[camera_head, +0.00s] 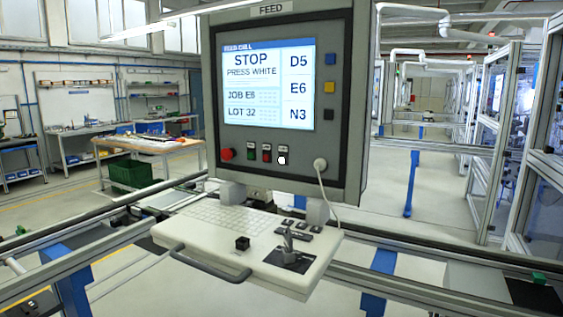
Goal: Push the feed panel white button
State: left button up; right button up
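The feed panel (351,100) is a grey box with a "FEED" label, facing me in the middle of the head view. Its screen (268,85) reads "STOP PRESS WHITE", with job E6 and lot 32. The white button (282,160) sits in the lower row of the panel, right of a red button (267,153) and a green button (250,152). A larger red knob (227,154) is at the left end of that row. Neither of my grippers shows in this view.
A keyboard shelf (210,250) with a front handle and a small joystick (288,240) juts out below the panel. Metal rails (400,290) run across below. A cable hangs from a round plug (320,164). Workbenches (150,143) stand at the back left.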

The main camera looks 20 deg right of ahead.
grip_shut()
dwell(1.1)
